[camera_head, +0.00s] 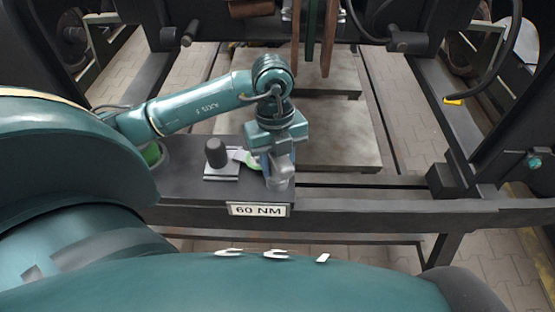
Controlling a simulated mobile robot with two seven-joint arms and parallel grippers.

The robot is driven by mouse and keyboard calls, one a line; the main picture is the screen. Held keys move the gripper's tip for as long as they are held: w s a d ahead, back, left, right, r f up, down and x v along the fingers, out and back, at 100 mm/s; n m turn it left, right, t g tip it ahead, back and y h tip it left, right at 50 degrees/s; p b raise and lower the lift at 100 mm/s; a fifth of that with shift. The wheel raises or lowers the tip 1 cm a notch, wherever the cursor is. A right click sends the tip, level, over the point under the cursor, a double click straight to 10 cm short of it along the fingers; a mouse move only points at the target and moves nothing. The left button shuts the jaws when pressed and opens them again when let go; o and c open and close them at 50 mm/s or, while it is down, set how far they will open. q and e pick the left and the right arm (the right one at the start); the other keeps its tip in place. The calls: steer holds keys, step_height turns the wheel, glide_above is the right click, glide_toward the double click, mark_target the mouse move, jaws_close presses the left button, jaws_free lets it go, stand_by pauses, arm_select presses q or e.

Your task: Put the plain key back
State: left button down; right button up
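My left arm reaches in from the left, and its gripper (279,168) points down over the dark shelf above the "60 NM" label (257,210). A short grey cylindrical piece (277,184) shows right under the gripper; I cannot tell whether the fingers hold it. To the left, a black knob-like cylinder (216,152) stands upright on a light grey block (221,173). I cannot make out which piece is the plain key. My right gripper is out of view.
Another green piece (152,154) shows at the shelf's left, partly hidden by my arm. A dark frame beam (400,213) runs across the front. Dark bogie parts stand at both sides, and a cable (505,65) hangs at the right. Flat plates (345,145) lie behind the shelf.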

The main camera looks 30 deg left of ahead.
arm_select(q)
steer(key=c, duration=0.9)
jaws_free()
steer(key=shift+r, duration=0.1)
steer(key=r, duration=0.8)
steer(key=w+a+r, duration=0.1)
steer(key=r, duration=0.2)
steer(key=shift+a+r, duration=0.1)
steer(key=shift+r, duration=0.3)
